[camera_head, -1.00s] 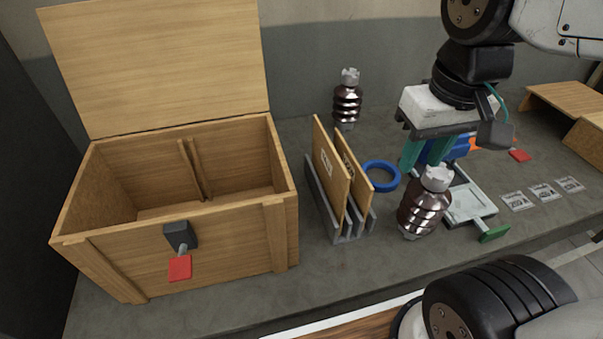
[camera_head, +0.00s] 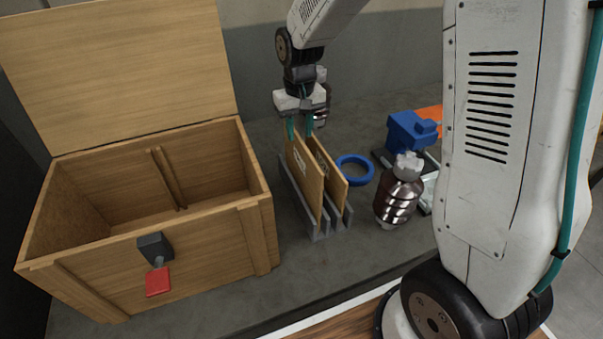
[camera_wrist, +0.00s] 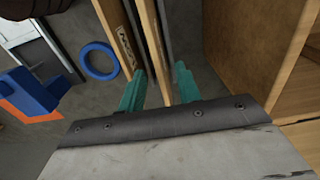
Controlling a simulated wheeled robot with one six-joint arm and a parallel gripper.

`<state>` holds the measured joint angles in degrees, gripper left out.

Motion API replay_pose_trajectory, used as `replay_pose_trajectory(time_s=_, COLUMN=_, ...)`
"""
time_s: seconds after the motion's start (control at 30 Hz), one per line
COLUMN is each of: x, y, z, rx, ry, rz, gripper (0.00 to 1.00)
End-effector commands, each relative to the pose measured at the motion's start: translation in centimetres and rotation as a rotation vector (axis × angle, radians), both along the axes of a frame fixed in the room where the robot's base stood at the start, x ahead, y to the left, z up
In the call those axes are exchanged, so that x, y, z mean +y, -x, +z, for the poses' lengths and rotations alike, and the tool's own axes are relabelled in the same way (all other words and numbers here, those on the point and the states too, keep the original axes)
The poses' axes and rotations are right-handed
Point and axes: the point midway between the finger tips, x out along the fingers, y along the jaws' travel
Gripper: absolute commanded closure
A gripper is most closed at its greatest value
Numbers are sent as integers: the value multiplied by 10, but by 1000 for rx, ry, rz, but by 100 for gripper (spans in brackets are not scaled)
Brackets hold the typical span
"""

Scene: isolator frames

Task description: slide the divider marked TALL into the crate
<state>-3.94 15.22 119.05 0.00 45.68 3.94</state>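Two wooden dividers stand upright side by side in a grey rack: a left divider (camera_head: 306,180) and a right divider (camera_head: 328,174). Each bears a small label, too small to read, so I cannot tell which says TALL. The open wooden crate (camera_head: 206,225) stands to their left, with a pair of upright rails (camera_head: 167,180) on its back inner wall. My gripper (camera_head: 300,128) is over the far end of the dividers. In the wrist view its teal fingers (camera_wrist: 160,85) are apart, on either side of the divider nearer the crate (camera_wrist: 152,45); contact is not visible.
The grey rack (camera_head: 318,234) holds the dividers. A blue ring (camera_head: 355,182) and a brown ribbed insulator (camera_head: 398,196) lie to its right; another insulator is partly behind my gripper. A blue device (camera_head: 410,133) stands farther right. The crate's lid (camera_head: 120,70) is raised.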

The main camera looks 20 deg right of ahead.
Motion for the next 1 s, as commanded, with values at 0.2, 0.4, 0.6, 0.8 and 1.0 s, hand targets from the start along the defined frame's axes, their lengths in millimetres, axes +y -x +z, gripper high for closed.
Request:
replay_pose_trajectory(time_s=0.2, x=-1, y=2, z=-26, rx=3, ry=0, rz=0, gripper=66)
replay_pose_trajectory(time_s=0.4, x=-3, y=4, z=-56, rx=5, ry=0, rz=0, gripper=66)
replay_pose_trajectory(time_s=0.6, x=-3, y=4, z=-70, rx=2, ry=0, rz=0, gripper=66)
replay_pose_trajectory(time_s=0.8, x=-3, y=3, z=-69, rx=1, ry=0, rz=0, gripper=72)
replay_pose_trajectory(time_s=1.0, x=-3, y=3, z=-69, rx=1, ry=0, rz=0, gripper=100)
